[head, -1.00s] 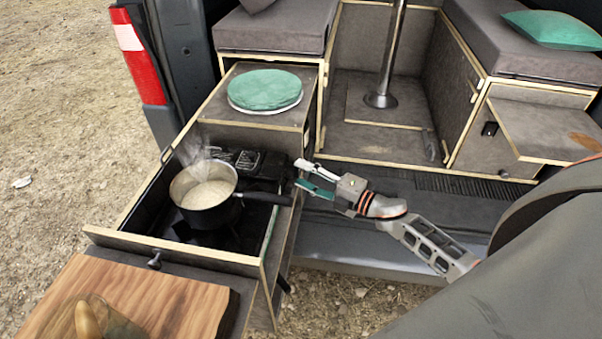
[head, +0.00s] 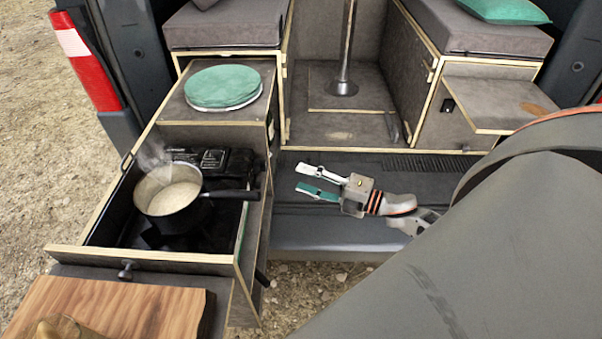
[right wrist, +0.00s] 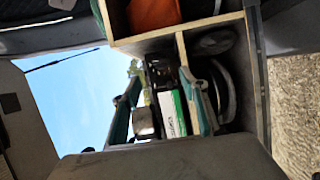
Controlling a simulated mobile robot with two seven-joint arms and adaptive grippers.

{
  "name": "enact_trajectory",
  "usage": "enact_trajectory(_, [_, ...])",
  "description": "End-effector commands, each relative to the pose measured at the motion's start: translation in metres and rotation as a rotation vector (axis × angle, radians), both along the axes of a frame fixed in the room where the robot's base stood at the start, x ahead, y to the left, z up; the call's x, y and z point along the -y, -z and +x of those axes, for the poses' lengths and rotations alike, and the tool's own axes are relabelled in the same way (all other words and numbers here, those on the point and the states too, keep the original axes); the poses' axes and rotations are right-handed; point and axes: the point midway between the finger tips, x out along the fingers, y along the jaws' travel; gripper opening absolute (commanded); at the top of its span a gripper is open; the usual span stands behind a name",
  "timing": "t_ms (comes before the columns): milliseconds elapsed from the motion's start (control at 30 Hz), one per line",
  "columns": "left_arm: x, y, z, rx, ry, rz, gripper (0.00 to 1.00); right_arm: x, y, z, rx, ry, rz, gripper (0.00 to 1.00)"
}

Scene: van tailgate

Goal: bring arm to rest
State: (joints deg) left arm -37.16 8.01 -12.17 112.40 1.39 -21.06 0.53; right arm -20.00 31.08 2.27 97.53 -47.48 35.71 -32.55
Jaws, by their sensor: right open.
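My right gripper (head: 310,182) is open and empty in the head view. It hangs over the dark van floor, to the right of the pulled-out kitchen drawer. Its two fingers, one white and one green on top, point left and stand apart. In the right wrist view its fingers (right wrist: 163,112) are parted, with the drawer unit's side beyond them. A steaming pot (head: 172,192) of pale food sits on the stove (head: 205,160) in the drawer. Its black handle points right, toward my gripper but apart from it. My left gripper is not in view.
The drawer front (head: 150,259) and a wooden board (head: 110,310) are at the lower left. A round green cushion (head: 222,87) lies on the cabinet behind the stove. A metal table post (head: 347,60) stands at the back. The van floor around my gripper looks clear.

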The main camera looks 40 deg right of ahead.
Motion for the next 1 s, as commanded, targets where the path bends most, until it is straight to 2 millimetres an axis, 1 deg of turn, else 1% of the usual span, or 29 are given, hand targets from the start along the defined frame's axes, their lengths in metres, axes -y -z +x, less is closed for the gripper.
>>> enact_trajectory(233, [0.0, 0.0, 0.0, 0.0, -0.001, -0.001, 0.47, 0.0, 0.0, 0.0, -0.002, 0.001, 0.003, 0.44])
enact_trajectory(300, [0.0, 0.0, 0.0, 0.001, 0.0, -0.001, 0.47, -0.003, 0.003, -0.002, -0.015, 0.013, 0.026, 0.44])
enact_trajectory(367, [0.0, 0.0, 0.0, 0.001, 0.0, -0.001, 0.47, -0.008, 0.009, -0.005, -0.047, 0.043, 0.076, 0.44])
enact_trajectory(467, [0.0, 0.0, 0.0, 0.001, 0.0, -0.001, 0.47, -0.022, 0.03, -0.016, -0.153, 0.138, 0.235, 0.44])
enact_trajectory(567, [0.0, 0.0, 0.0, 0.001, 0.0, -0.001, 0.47, -0.043, 0.063, -0.036, -0.321, 0.272, 0.458, 0.44])
enact_trajectory(600, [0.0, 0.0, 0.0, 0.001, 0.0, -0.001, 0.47, -0.052, 0.077, -0.047, -0.398, 0.326, 0.552, 0.44])
enact_trajectory(667, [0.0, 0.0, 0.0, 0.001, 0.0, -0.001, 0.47, -0.069, 0.098, -0.065, -0.515, 0.406, 0.684, 0.44])
enact_trajectory(700, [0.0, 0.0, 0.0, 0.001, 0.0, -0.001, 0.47, -0.082, 0.111, -0.078, -0.593, 0.454, 0.764, 0.44])
enact_trajectory(800, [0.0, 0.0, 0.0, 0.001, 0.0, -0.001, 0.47, -0.112, 0.138, -0.109, -0.766, 0.553, 0.931, 0.44])
enact_trajectory(900, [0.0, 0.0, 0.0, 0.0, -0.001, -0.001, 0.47, -0.135, 0.153, -0.131, -0.887, 0.615, 1.037, 0.44])
enact_trajectory(1000, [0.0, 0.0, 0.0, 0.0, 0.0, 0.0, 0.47, -0.149, 0.161, -0.144, -0.956, 0.647, 1.089, 0.44])
